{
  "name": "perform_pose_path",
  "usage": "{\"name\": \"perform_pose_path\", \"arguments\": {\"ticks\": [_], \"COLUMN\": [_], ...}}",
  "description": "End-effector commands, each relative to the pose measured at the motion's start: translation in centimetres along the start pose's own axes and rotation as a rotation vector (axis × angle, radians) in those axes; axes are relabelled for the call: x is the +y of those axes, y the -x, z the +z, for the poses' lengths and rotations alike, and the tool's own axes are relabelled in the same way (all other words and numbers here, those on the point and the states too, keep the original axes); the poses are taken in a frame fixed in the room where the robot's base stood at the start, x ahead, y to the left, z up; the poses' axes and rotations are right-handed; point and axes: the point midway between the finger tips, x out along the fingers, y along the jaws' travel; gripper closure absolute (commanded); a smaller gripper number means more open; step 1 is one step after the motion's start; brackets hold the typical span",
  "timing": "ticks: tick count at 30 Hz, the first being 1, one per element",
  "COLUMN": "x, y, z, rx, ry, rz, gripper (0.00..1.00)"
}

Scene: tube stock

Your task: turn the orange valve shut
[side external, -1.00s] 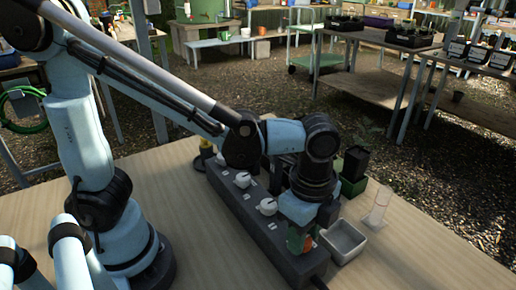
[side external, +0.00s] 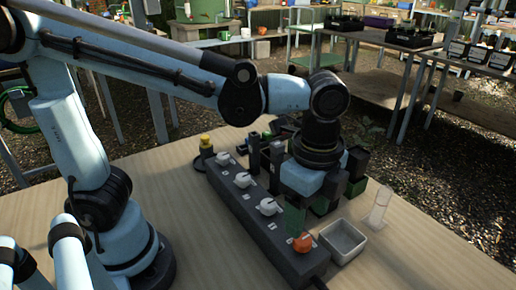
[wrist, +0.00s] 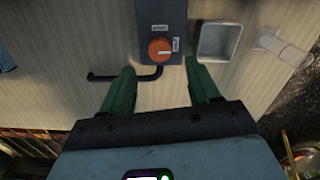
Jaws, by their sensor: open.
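The orange valve (side external: 303,243) is a round knob on the near end of the long dark grey block (side external: 240,208). In the wrist view the orange valve (wrist: 158,49) shows a pale pointer line toward the right, the side of one small white label (wrist: 176,44). Another label (wrist: 159,28) lies above it in that picture. The label text is too small to read surely. My gripper (wrist: 160,67) has green fingers, spread apart and empty. It hangs above the block, clear of the valve, with the valve in line with the gap between its fingers.
Several white knobs, one here (side external: 268,206), sit along the same block. A grey open tray (side external: 343,241) stands right of the valve, with a clear tube on a stand (side external: 378,210) beyond. A dark cable (wrist: 140,77) runs from the block's end.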

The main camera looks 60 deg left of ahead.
Motion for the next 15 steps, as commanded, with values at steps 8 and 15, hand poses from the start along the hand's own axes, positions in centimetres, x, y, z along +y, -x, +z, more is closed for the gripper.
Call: {"name": "perform_pose_path", "arguments": {"ticks": [8, 15], "x": [0.0, 0.0], "y": [4.2, 6.1], "z": [0.0, 0.0], "rx": [0.000, 0.000], "ry": [0.000, -0.001], "rz": [0.000, 0.000], "gripper": [0.39, 0.39]}}
